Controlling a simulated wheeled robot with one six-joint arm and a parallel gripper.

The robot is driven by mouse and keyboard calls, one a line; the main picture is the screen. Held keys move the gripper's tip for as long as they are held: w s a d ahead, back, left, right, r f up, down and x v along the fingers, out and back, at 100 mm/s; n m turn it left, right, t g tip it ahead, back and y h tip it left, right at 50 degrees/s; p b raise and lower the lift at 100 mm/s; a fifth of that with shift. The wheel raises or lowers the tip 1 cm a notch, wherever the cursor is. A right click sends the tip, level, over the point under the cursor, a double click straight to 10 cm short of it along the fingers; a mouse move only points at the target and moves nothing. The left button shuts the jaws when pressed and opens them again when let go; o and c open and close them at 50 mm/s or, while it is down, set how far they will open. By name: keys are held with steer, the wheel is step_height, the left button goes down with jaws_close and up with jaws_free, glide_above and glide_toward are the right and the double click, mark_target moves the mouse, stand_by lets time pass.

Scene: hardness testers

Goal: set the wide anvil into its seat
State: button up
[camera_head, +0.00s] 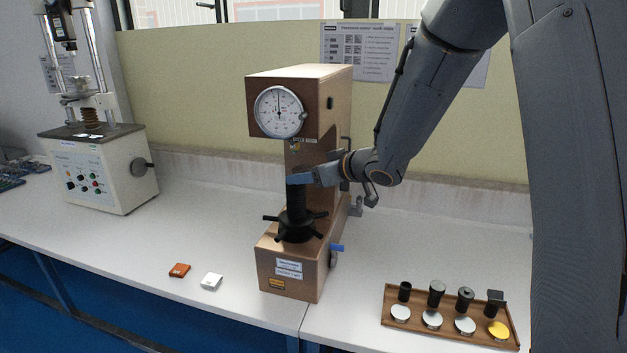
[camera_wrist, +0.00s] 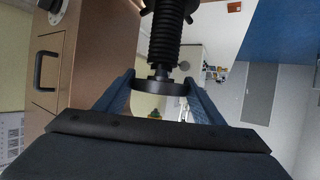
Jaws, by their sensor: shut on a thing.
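The wide anvil (camera_wrist: 160,88) is a dark, flat disc between the two blue fingers in the wrist view. My gripper (camera_wrist: 160,90) is shut on its rim. The black ribbed screw (camera_wrist: 164,40) of the tester is in line with the disc, with a short narrow neck between them. I cannot tell whether the anvil's stem is fully down in the seat. In the head view my gripper (camera_head: 300,179) is at the top of the black screw (camera_head: 295,205), under the tester's head; its finger hides the anvil and the seat there.
The brown hardness tester (camera_head: 318,100) has a dial and a spoked handwheel (camera_head: 297,232). A wooden tray (camera_head: 388,318) with black pieces and round discs lies at right. Another tester (camera_head: 100,165) stands far left.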

mark_target(300, 167)
steer(key=shift+w+a+r+p, duration=0.1)
steer(key=shift+w+a+p, duration=0.2)
steer(key=shift+w+a, duration=1.4)
steer(key=shift+w+d, duration=0.1)
steer(key=shift+w, duration=0.05)
steer(key=shift+d+p, duration=0.1)
steer(key=shift+p, duration=0.2)
steer(key=shift+f, duration=0.65)
steer(key=o, duration=1.1)
steer(key=shift+s, duration=0.2)
steer(key=shift+c, duration=0.2)
steer(key=shift+f, duration=0.1)
steer(key=shift+c, duration=1.2)
